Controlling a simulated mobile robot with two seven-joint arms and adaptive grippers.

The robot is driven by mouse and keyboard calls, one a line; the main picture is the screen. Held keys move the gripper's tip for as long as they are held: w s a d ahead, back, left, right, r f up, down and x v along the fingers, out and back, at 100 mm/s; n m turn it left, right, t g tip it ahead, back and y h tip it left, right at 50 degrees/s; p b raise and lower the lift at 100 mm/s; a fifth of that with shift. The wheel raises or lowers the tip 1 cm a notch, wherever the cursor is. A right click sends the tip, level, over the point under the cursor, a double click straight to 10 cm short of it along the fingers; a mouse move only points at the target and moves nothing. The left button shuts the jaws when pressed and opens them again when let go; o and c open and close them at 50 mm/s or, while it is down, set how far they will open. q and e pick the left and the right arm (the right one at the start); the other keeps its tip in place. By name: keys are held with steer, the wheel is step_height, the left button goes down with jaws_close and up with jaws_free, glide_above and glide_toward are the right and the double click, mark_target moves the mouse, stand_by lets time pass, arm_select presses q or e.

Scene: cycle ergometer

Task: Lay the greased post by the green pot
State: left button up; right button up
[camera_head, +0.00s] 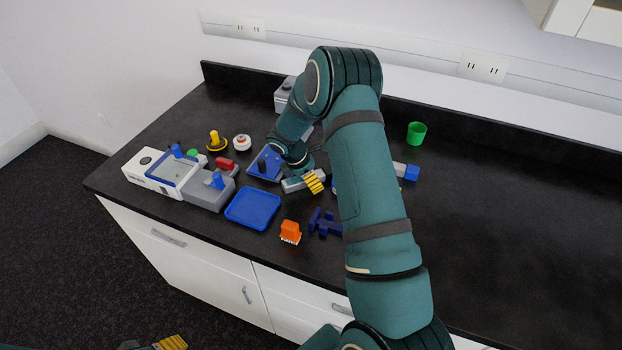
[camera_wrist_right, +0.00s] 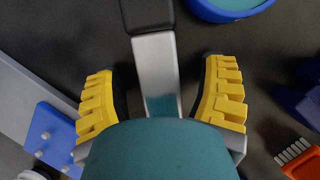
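A silver-grey post with a black end (camera_wrist_right: 157,75) lies on the counter; it also shows in the head view (camera_head: 292,184). It looks like the greased post, with a teal tint on its near part. My right gripper (camera_head: 314,182) is over it. In the right wrist view its yellow fingers (camera_wrist_right: 160,97) stand apart on both sides of the post, with gaps showing. The post's near end is hidden behind a teal part of mine. The green pot (camera_head: 416,132) stands at the back, right of my right arm. My left gripper (camera_head: 170,343) is at the bottom left, mostly cut off.
A blue tray (camera_head: 253,222), an orange brush (camera_head: 290,231) and dark blue parts (camera_head: 324,223) lie along the front. Grey-white devices (camera_head: 150,183) and a yellow-topped item (camera_head: 215,142) stand left. A blue-ended block (camera_head: 411,172) is partly behind my arm. The counter's right side is clear.

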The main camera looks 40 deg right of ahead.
jaws_close()
steer(key=shift+r, duration=0.1)
